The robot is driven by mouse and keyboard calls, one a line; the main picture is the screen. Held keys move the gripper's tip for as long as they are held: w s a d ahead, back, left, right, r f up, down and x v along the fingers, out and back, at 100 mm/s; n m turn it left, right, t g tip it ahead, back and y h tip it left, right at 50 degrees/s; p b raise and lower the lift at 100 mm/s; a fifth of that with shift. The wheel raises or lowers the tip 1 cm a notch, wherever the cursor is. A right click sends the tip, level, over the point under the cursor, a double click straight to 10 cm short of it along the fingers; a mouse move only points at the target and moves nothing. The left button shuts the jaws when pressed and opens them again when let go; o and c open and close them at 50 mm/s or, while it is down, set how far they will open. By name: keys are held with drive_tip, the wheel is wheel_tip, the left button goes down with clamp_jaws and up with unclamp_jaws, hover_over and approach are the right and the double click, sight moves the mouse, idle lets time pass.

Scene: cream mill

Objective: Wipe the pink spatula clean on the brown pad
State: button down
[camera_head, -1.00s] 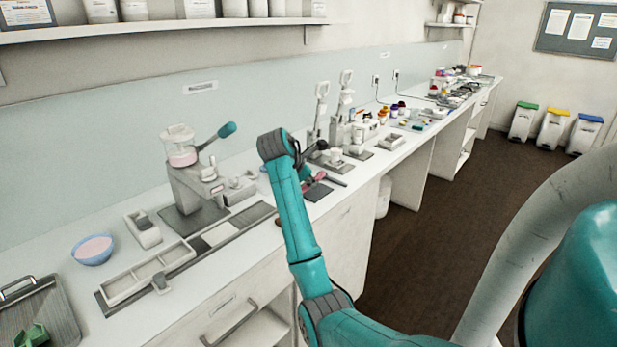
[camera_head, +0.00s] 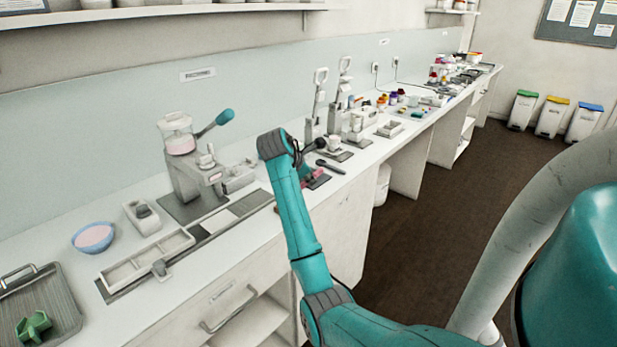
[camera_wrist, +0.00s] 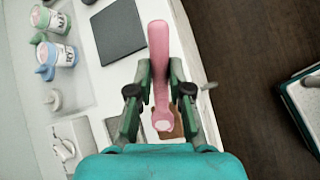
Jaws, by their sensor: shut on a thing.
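The pink spatula (camera_wrist: 158,45) is held between the fingers of my gripper (camera_wrist: 161,80) in the wrist view. It lies lengthwise along the picture, and its near end, with a pale patch on it, points toward my wrist. A brown surface (camera_wrist: 178,124), apparently the brown pad, shows partly beneath and beside that end. Whether they touch cannot be told. In the head view a bit of the pink spatula (camera_head: 319,173) shows just right of my arm; my gripper is mostly hidden there.
In the head view a press-like machine (camera_head: 187,165), a blue bowl (camera_head: 94,238) and a sectioned white tray (camera_head: 148,259) stand left of my arm. Dark floor is open at right.

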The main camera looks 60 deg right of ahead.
drive_tip(key=shift+f, duration=0.3)
idle(0.4)
drive_tip(key=shift+s+d, duration=0.1)
drive_tip(key=shift+s+d, duration=0.45)
drive_tip(key=shift+d, duration=0.05)
drive_tip(key=shift+a, duration=0.1)
drive_tip(key=shift+w+a, duration=0.45)
drive_tip(key=shift+w, duration=0.1)
drive_tip(key=shift+s+d, duration=0.1)
drive_tip(key=shift+s, duration=0.05)
drive_tip(key=shift+s+d, duration=0.4)
drive_tip(key=shift+d, duration=0.05)
